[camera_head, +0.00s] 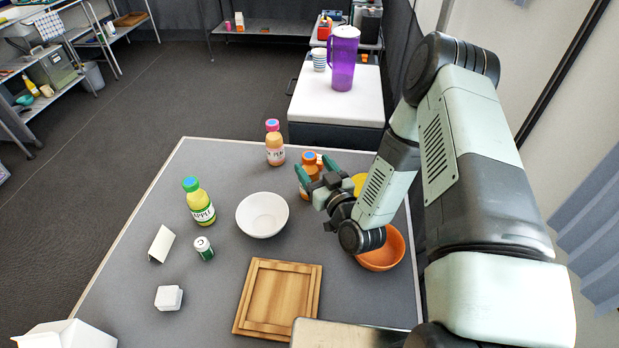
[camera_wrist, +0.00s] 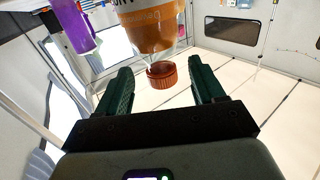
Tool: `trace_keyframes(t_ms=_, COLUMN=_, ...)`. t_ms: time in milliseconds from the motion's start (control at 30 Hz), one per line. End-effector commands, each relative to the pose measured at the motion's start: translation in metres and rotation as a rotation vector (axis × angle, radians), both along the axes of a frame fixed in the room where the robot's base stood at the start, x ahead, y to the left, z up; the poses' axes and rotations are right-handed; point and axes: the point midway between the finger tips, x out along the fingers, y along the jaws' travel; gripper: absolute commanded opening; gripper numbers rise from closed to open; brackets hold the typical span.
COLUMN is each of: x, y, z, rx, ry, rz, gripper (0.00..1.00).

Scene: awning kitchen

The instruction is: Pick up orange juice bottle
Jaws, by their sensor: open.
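The orange bottle (camera_head: 308,186), with a label and an orange-red cap, stands on the grey table towards its far right side. My gripper (camera_head: 317,172) is right at the bottle, partly covering it from the head camera. In the wrist view the bottle (camera_wrist: 150,28) appears upside down, with its cap (camera_wrist: 162,75) in the gap between the fingertips of my gripper (camera_wrist: 160,82). The jaws are open. I see a gap on both sides of the cap; whether the bottle touches a finger is hard to tell.
A pinkish bottle (camera_head: 275,146), an apple juice bottle (camera_head: 199,205) and a white bowl (camera_head: 262,214) stand to the left. An orange bowl (camera_head: 382,250) is under my forearm. A wooden board (camera_head: 279,297) lies in front. A purple pitcher (camera_head: 342,62) stands on a white-topped unit behind.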

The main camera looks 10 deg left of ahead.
Motion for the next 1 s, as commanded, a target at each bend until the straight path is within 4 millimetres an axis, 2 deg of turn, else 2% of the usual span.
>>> trace_keyframes(t_ms=300, x=0.036, y=0.025, z=0.001, rx=0.000, ry=-0.002, rz=0.001, gripper=0.68)
trace_keyframes(t_ms=633, x=0.042, y=0.029, z=0.001, rx=0.000, ry=0.000, rz=0.001, gripper=0.68)
trace_keyframes(t_ms=1000, x=0.042, y=0.029, z=0.001, rx=0.000, ry=0.000, rz=0.001, gripper=0.11)
